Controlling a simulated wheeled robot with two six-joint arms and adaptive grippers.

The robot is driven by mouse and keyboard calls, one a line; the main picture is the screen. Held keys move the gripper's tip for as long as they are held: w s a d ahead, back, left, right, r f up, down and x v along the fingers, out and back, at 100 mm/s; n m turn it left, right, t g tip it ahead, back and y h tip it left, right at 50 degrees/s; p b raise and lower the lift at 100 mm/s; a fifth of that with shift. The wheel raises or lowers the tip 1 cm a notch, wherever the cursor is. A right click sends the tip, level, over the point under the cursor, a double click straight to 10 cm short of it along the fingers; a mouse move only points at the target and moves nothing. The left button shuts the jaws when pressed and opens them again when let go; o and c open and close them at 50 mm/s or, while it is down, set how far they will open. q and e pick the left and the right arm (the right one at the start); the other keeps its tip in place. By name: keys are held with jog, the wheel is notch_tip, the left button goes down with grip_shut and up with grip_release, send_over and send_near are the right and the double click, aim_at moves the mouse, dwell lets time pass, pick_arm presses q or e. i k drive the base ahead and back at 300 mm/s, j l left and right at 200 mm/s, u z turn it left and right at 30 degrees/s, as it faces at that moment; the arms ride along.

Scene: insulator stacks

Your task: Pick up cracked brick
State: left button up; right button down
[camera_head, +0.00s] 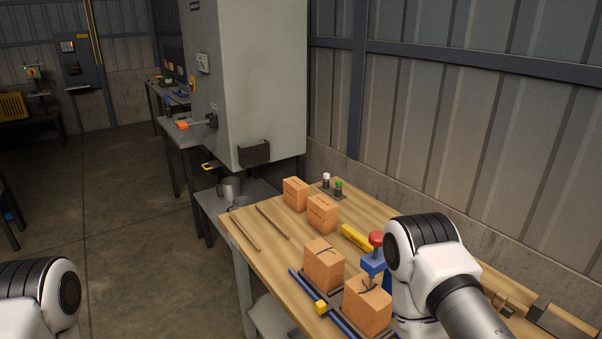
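Several orange-brown bricks stand on the wooden workbench (262,255). Two are at the back: one brick (295,194) and another brick (322,214) just to its right. Two larger-looking bricks are nearer, on a dark tray-like base: one brick (323,267) with a thin dark line on top, and a front brick (367,308) with a bolder dark, branching, crack-like mark on top. My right arm covers the bench beside the front brick. My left arm shows only at the lower left corner, away from the bench. Neither gripper's fingers are visible.
A red-topped blue device (374,257) and a yellow block (356,238) stand beside the near bricks. Two thin rods (272,222) lie on the bench. A grey cabinet (255,85) rises behind.

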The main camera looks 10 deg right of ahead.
aim_at(325, 265)
jog(key=k+j+z, duration=0.1)
jog(key=z, duration=0.3)
jog(key=k+j+z, duration=0.1)
jog(key=z, duration=0.35)
jog(key=k+j+z, duration=0.1)
jog(key=z, duration=0.3)
